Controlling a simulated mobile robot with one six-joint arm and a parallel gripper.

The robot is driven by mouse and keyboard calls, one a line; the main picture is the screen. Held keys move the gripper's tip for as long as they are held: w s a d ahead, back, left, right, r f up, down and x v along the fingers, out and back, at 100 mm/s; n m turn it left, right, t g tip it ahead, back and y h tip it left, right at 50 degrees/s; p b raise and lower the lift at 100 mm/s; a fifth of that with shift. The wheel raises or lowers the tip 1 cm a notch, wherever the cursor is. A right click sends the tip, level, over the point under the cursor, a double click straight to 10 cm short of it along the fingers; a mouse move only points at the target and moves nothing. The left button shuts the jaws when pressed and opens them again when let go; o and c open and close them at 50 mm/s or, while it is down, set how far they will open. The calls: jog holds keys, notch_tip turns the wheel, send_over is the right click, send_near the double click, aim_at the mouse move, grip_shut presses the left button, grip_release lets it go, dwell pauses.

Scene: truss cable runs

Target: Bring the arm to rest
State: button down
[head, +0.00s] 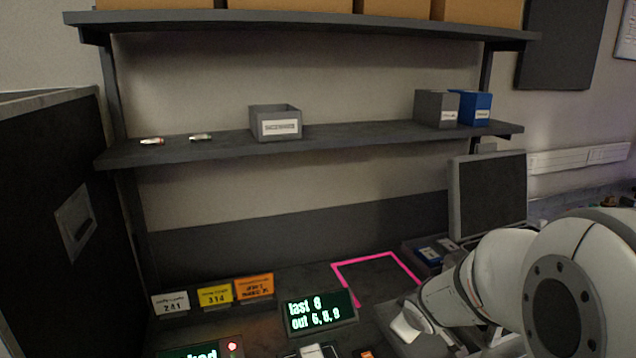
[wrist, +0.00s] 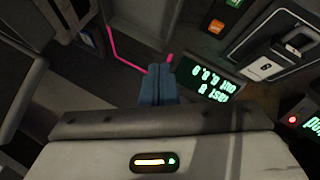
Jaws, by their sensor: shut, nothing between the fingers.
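My gripper (wrist: 159,72) shows in the wrist view as two blue-grey fingers held together with nothing between them. They point toward the bench between the pink outline (wrist: 123,58) and the lit display (wrist: 208,88). In the head view my white arm (head: 545,280) reaches in from the lower right and bends down over the bench. My fingers cannot be made out in the head view. The pink outline (head: 336,274) lies on the bench just beyond my arm there, and the display (head: 320,312) stands left of it.
A grey-framed monitor (head: 487,194) stands close behind my arm. White, yellow and orange cards (head: 214,296) stand at the left of the bench. The shelf (head: 360,136) above holds an open grey bin (head: 275,122), a grey box (head: 436,108) and a blue box (head: 476,107). A dark panel (head: 50,200) closes the left side.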

jog(key=s+a+r+m+g, duration=0.1)
jog(key=s+r+m, duration=0.1)
jog(key=s, duration=0.5)
jog(key=s+a+r+m+g, duration=0.2)
jog(key=s+m, duration=0.1)
jog(key=s, duration=0.4)
jog(key=s+a+r+m+g+y, duration=0.1)
jog(key=s+a+r+m, duration=0.1)
jog(key=s, duration=0.5)
jog(key=shift+s+r+m+g, duration=0.3)
jog(key=shift+s+r+m, duration=0.1)
jog(key=shift+m, duration=0.1)
